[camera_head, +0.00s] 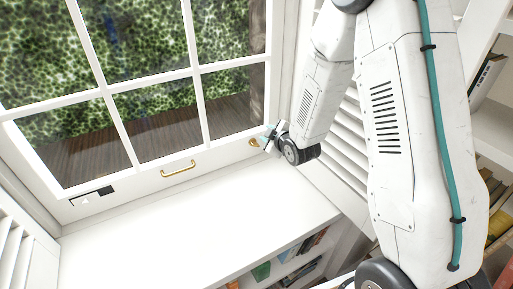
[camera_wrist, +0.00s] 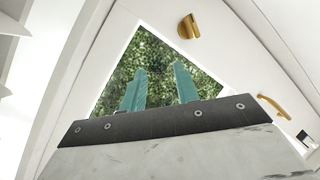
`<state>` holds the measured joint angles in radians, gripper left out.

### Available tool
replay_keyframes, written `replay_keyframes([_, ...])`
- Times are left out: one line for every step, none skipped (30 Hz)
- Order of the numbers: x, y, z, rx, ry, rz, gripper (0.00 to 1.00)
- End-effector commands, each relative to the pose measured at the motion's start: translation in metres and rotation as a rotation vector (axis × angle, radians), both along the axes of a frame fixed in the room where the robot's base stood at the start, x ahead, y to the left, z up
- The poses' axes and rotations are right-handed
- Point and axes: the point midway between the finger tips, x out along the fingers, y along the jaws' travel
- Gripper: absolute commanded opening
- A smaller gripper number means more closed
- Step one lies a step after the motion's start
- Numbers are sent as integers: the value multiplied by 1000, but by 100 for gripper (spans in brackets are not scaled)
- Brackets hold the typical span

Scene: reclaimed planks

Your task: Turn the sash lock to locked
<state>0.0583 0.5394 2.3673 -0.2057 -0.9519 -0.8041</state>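The brass sash lock (camera_head: 254,142) sits on the white lower rail of the window, near its right end. In the wrist view the lock (camera_wrist: 188,27) shows as a rounded brass piece with a flat lever, beyond the fingertips and to their right. My gripper (camera_head: 270,136) is close beside the lock in the head view. In the wrist view my gripper (camera_wrist: 159,78) has its two teal fingers apart with nothing between them. I see no contact with the lock. Which way the lever's turn counts as locked I cannot tell.
A brass pull handle (camera_head: 178,169) is on the same rail, left of the lock. A small black and white plate (camera_head: 92,197) is farther left. The white sill (camera_head: 190,230) is bare. White louvred shutters (camera_head: 345,150) stand close on the right. Books (camera_head: 262,271) fill shelves below.

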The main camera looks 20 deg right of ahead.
Motion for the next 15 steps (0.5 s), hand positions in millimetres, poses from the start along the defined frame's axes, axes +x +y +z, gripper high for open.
replay_keyframes([1,1,-13,-10,-23,14,31])
replay_keyframes([2,2,-18,-17,-45,24,31])
replay_keyframes([2,3,-25,-26,-73,36,31])
replay_keyframes([2,4,-30,-33,-93,44,31])
replay_keyframes([2,5,-35,-40,-114,52,31])
replay_keyframes([1,6,-42,-48,-142,61,31])
replay_keyframes([0,6,-47,-54,-164,67,31])
replay_keyframes([-1,7,-51,-61,-186,74,31])
replay_keyframes([-2,8,-58,-69,-214,82,31])
replay_keyframes([-4,9,-63,-75,-237,88,31])
replay_keyframes([-6,9,-68,-82,-257,92,31])
replay_keyframes([-10,10,-74,-88,-286,97,31])
replay_keyframes([-12,10,-78,-94,-306,100,31])
replay_keyframes([-14,11,-82,-99,-325,103,31])
replay_keyframes([-18,11,-86,-105,-349,105,31])
